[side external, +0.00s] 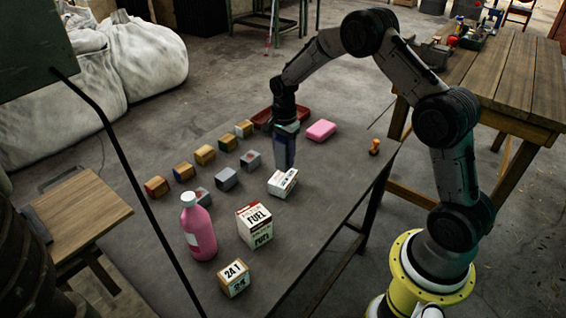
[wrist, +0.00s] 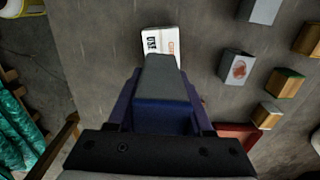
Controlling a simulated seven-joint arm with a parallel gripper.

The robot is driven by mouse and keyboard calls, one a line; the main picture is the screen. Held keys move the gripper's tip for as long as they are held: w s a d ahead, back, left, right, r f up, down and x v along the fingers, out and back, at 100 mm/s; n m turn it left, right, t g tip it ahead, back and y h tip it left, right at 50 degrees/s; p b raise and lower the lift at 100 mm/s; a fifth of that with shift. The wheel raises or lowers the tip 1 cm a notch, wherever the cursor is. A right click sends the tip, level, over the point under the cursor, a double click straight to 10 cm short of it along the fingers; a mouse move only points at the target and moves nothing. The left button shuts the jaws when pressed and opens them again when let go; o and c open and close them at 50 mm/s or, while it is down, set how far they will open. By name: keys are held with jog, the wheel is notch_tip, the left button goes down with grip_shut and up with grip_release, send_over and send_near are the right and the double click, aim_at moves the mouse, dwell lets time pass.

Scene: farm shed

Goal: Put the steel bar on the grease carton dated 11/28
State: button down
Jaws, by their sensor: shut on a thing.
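My gripper (side external: 286,128) points down over the table and is shut on a grey bar, the steel bar (side external: 284,154). The bar hangs below the fingers; in the wrist view its grey face (wrist: 158,75) shows between my gripper's blue fingers (wrist: 160,108). A small white carton with red and black print (side external: 282,182) lies on the table just below and in front of the bar. It also shows in the wrist view (wrist: 162,42), partly hidden behind the bar. I cannot read a date on it. A larger white carton marked FUEL (side external: 254,226) stands nearer the camera.
A pink bottle (side external: 198,228) and a small box marked 24 (side external: 234,278) stand at the near end. Several grey blocks (side external: 225,179) and wooden blocks (side external: 204,155) stand left of my gripper. A red tray (side external: 262,117), pink block (side external: 321,130) and orange knob (side external: 375,146) are also there.

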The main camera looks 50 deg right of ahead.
aim_at(283, 163)
jog(key=shift+w+f, duration=0.2)
jog(key=shift+f, duration=1.55)
jog(key=shift+f, duration=0.1)
jog(key=shift+c, duration=1.5)
grip_release()
jog(key=shift+f, duration=0.1)
